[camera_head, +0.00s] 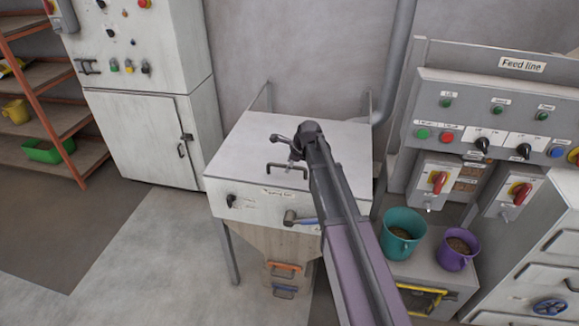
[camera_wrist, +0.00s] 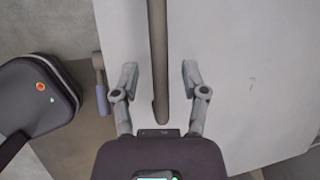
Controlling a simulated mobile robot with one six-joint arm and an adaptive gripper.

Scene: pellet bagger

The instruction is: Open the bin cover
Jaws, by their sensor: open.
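The bin cover (camera_head: 240,140) is a pale flat lid. It lies shut on top of the bin, with a label on the front. A dark bar handle (camera_head: 287,167) stands on the cover near its front edge. My gripper (camera_head: 290,148) is above the cover, close to the handle. In the wrist view my gripper (camera_wrist: 160,75) is open, with the handle bar (camera_wrist: 158,55) running between its two fingers and a gap on each side. The pale cover (camera_wrist: 240,80) shows behind the bar. My arm hides the cover's right part in the head view.
A blue-handled lever (camera_head: 299,219) and a black knob (camera_head: 231,201) are on the bin's front. A teal bucket (camera_head: 402,247) and a purple bucket (camera_head: 458,262) of pellets stand at right, below the Feed line panel (camera_head: 480,90). A grey cabinet (camera_head: 145,135) stands at left.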

